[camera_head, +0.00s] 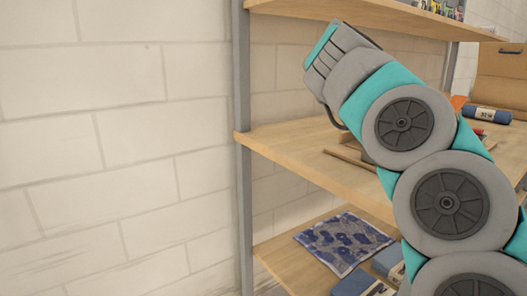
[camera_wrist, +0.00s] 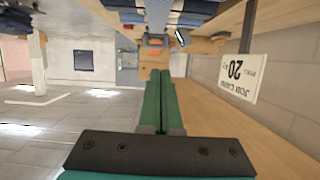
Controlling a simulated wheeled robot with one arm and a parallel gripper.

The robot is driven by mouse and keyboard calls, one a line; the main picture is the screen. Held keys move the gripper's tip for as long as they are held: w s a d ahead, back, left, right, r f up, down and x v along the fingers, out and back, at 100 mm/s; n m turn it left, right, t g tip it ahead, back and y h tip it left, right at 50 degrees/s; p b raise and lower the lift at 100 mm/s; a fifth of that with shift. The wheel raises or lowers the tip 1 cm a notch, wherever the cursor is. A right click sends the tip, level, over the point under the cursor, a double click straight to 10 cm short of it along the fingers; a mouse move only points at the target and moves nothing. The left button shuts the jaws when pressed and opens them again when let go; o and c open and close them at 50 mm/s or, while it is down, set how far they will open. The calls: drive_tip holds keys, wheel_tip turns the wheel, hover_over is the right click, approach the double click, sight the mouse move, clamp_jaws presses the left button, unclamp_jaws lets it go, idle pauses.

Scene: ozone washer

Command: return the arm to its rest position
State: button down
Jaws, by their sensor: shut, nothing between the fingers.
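My arm (camera_head: 402,124), grey and teal with round joint covers, stands folded at the right of the head view, in front of the shelf unit. Its upper end (camera_head: 345,60) points up and left. I cannot make out my gripper's fingers in the head view. In the wrist view my gripper (camera_wrist: 160,74) shows two green fingers lying together, shut and empty. The wrist picture looks upside down, and the fingers point along the edge of a wooden shelf board (camera_wrist: 215,115).
A grey post (camera_head: 242,150) carries wooden shelves (camera_head: 300,150). A patterned blue cloth (camera_head: 342,240) lies on the lower shelf. A blue roll (camera_head: 488,115) and a brown box (camera_head: 503,75) are at right. A white card (camera_wrist: 244,76) hangs near the shelf. Open floor (camera_wrist: 60,120) lies left.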

drive_tip(key=w+a+r+n+t+y, duration=0.2)
drive_tip(key=a+r+n+t+y, duration=0.25)
drive_tip(key=a+r+t, duration=0.95)
drive_tip(key=s+a+n+y, duration=0.1)
drive_tip(key=a+n+y, duration=0.6)
drive_tip(key=a, duration=0.1)
drive_tip(key=s+a+f+n+g+y, duration=0.2)
drive_tip(key=a+f+n+g+y, duration=0.15)
drive_tip(key=a+f, duration=0.2)
drive_tip(key=s+a+f+n+g+y, duration=0.2)
drive_tip(key=s+a+f+y, duration=0.15)
drive_tip(key=f, duration=0.35)
drive_tip(key=s+d+f+m+g+h, duration=0.1)
drive_tip(key=s+f+g, duration=0.55)
drive_tip(key=f, duration=0.85)
drive_tip(key=s+d+f+g+h, duration=0.1)
drive_tip(key=s+f+g, duration=0.3)
drive_tip(key=s+f, duration=0.8)
drive_tip(key=s+d+f+m+g+h, duration=0.2)
drive_tip(key=s+d+f+g, duration=0.2)
drive_tip(key=s+d+f, duration=0.2)
drive_tip(key=s+d+f+m+g+h, duration=0.2)
drive_tip(key=s+d+f+g, duration=0.2)
drive_tip(key=s+d+f, duration=0.3)
drive_tip(key=s+f, duration=0.4)
drive_tip(key=s, duration=0.3)
drive_tip(key=shift+s+m+h, duration=0.35)
drive_tip(key=shift+m, duration=0.05)
